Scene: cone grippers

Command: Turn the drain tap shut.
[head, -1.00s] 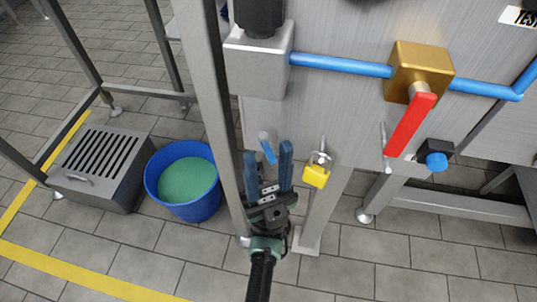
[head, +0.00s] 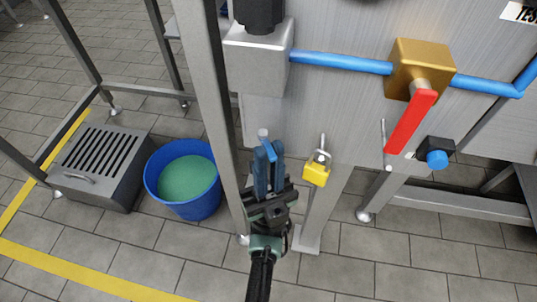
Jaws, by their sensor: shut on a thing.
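The drain tap (head: 263,133) is a small grey stub low on the steel cabinet, beside the frame's upright leg. In the earlier head frame its small blue lever points down and slightly right. My gripper (head: 268,154) is at the tap, its blue fingers close together and shut on the lever. The fingers hide most of the lever, so its exact angle cannot be told.
A yellow padlock (head: 316,173) hangs just right of my gripper. A red-handled brass valve (head: 420,68) sits on the blue pipe above right. A blue bucket (head: 194,208) of green liquid and a slotted grey box (head: 98,190) stand left.

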